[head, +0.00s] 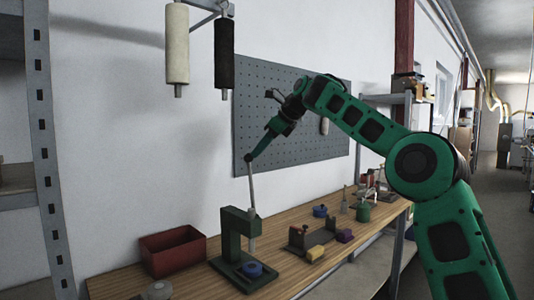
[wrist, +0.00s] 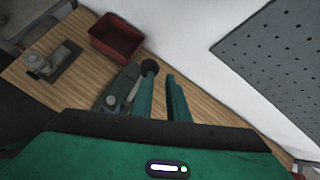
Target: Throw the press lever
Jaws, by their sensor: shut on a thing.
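The dark green press (head: 232,236) stands on the wooden bench, with a blue disc (head: 252,269) on its base. Its grey lever (head: 252,185) points nearly straight up and ends in a dark ball knob (head: 248,158). My gripper (head: 253,156) reaches down from the upper right and is shut on the lever at the knob. In the wrist view the knob (wrist: 149,67) shows at the tips of my gripper's fingers (wrist: 160,78), with the press (wrist: 120,88) below. The exact finger contact is hard to make out.
A red bin (head: 173,252) stands left of the press. A pegboard (head: 285,105) is on the wall behind; two rollers (head: 177,45) hang at upper left.

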